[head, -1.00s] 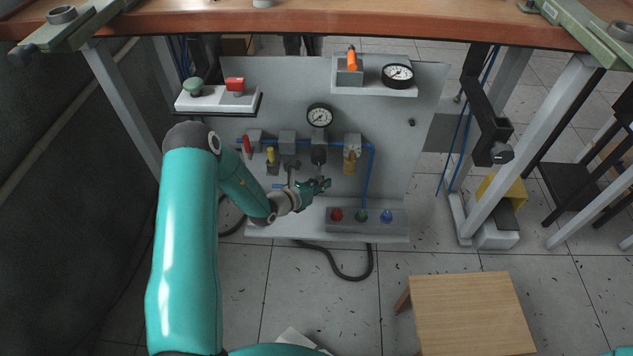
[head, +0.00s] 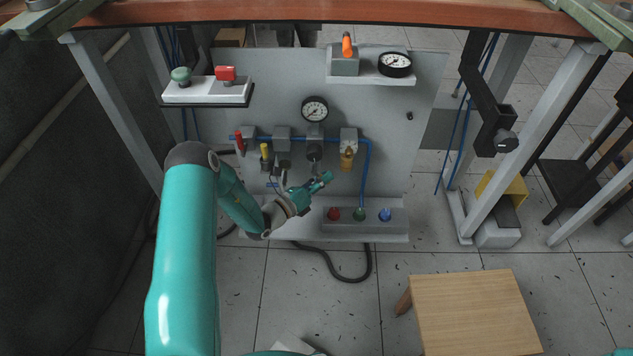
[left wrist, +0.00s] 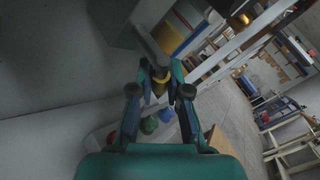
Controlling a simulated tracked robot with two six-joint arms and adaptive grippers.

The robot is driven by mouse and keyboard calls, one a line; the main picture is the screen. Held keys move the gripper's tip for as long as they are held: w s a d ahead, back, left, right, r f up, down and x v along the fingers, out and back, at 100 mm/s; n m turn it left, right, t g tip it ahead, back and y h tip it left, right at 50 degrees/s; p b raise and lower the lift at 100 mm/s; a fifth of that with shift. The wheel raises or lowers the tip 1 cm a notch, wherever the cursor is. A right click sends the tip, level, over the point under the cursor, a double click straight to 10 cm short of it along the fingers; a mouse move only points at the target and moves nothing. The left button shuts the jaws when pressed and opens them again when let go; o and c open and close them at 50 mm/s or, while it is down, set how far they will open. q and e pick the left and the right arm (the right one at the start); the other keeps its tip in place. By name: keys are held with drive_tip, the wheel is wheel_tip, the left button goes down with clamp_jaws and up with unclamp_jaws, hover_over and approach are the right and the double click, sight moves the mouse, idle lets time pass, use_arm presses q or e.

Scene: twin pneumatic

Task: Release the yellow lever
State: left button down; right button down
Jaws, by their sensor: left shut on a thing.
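The yellow lever (head: 265,151) is at the left of the second grey valve block (head: 282,138) on the upright panel. My right gripper is not in view.
A red lever (head: 240,142) is left of the yellow one. A brass part (head: 347,159) and a gauge (head: 315,109) are to the right. Red (head: 334,214), green and blue buttons sit on a grey box below right. A wooden stool (head: 472,312) stands in front.

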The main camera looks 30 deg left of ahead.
use_arm(q)
drive_tip(key=shift+d+n+t+b, duration=0.2)
drive_tip(key=shift+n+t+b, duration=0.35)
drive_tip(key=shift+n, duration=0.25)
drive_tip(key=shift+r, duration=0.1)
drive_tip(key=c, duration=1.1)
unclamp_jaws()
drive_tip(key=shift+r, duration=0.1)
drive_tip(key=shift+c, duration=0.2)
drive_tip(key=shift+t, duration=0.25)
drive_tip(key=v, duration=1.2)
